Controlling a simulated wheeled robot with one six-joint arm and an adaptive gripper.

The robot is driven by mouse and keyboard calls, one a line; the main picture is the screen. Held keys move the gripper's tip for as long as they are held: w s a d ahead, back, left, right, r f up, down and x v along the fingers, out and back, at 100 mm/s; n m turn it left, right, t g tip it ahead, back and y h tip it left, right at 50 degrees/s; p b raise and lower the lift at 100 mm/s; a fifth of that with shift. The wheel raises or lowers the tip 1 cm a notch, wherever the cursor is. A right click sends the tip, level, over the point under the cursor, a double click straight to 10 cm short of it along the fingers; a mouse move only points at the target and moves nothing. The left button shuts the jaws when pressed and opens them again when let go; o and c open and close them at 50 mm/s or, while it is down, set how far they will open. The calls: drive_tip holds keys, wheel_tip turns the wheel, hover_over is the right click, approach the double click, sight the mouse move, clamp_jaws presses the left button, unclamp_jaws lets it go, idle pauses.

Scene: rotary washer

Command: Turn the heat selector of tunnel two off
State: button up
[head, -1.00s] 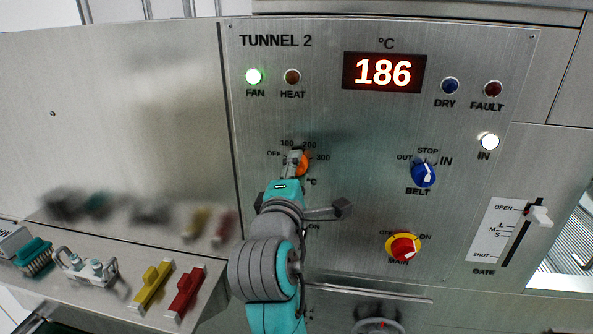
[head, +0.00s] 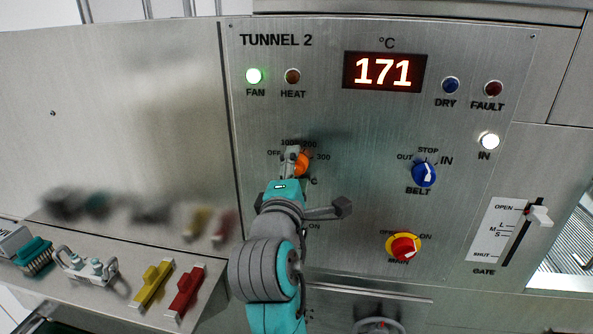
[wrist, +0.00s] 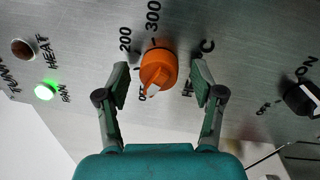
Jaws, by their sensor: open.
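The heat selector is an orange knob (head: 301,165) under the HEAT lamp on the Tunnel 2 panel, with OFF, 100, 200 and 300 around it. In the wrist view the orange knob (wrist: 158,66) sits between my fingers, and its white mark points toward the partly hidden OFF label. My gripper (wrist: 160,74) is open, one finger on each side with visible gaps. In the head view my gripper (head: 291,160) covers the knob's left part. The HEAT lamp (head: 292,76) is dark red, unlit. The display (head: 383,72) reads 171.
The blue belt knob (head: 424,174) and the red main switch (head: 403,248) are to the right. The gate slider (head: 539,215) is farther right. The FAN lamp (head: 253,76) glows green. A shelf (head: 115,290) at lower left carries a brush and coloured handled pieces.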

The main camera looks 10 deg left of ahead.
drive_tip(key=s+f, duration=0.1)
drive_tip(key=s, duration=1.1)
drive_tip(key=shift+a, duration=0.2)
drive_tip(key=s+d+f+m+g+y, duration=0.1)
drive_tip(key=s+d+f+m, duration=0.3)
drive_tip(key=f, duration=0.6)
drive_tip(key=s+d+f+n+g+y, duration=0.1)
drive_tip(key=s+d+f, duration=0.2)
drive_tip(key=d+f, duration=0.55)
drive_tip(key=s+d+f+m+y, duration=0.1)
drive_tip(key=s+d+f+m, duration=0.15)
drive_tip(key=f, duration=0.85)
drive_tip(key=s+d+f+m, duration=0.1)
drive_tip(key=s+d+m, duration=0.3)
drive_tip(key=s, duration=0.5)
drive_tip(key=s+d+f+m+g+h, duration=0.1)
drive_tip(key=s+d+m, duration=0.3)
drive_tip(key=s, duration=0.6)
drive_tip(key=s+d+f+m+g+h, duration=0.1)
drive_tip(key=s+d+f+m, duration=0.1)
drive_tip(key=s+m, duration=0.4)
drive_tip(key=s+d, duration=0.1)
drive_tip(key=s, duration=0.2)
drive_tip(key=shift+s+d, duration=0.15)
drive_tip(key=shift+d, duration=0.25)
